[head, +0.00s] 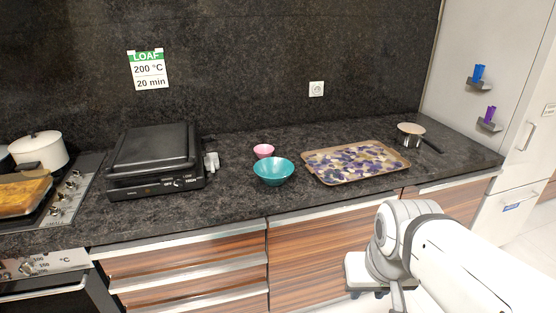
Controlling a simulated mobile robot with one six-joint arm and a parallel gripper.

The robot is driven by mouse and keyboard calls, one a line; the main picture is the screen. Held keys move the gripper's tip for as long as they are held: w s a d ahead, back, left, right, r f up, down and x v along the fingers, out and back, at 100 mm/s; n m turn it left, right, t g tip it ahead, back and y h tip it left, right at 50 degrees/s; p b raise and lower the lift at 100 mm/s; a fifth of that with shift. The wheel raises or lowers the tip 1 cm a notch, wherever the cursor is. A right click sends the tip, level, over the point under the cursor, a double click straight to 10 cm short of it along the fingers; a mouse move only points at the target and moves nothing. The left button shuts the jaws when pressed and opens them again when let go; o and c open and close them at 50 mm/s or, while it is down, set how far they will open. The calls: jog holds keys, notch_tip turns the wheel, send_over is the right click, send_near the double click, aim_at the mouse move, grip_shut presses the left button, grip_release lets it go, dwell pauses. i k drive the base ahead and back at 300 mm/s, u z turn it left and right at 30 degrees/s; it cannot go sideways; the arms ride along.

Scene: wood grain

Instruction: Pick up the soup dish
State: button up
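A teal bowl (273,172), which seems to be the soup dish, stands upright on the dark counter near its front edge. It looks empty. A smaller pink bowl (264,151) stands just behind it. My white arm reaches in from the lower right, in front of the drawers. Its end, with what looks like my gripper (369,291), is low in front of the counter, to the right of the teal bowl and well apart from it. Its fingers are too small and partly hidden to tell whether they are open or shut.
A baking tray (316,178) with purple and pale pieces lies close right of the teal bowl. A saucepan (411,134) stands farther right. A black grill (152,160) is on the left, beside a stove with a white pot (40,151). Counter between grill and bowl is mostly free.

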aim_at(273, 171)
jog(key=i, duration=0.95)
jog(key=u, duration=0.05)
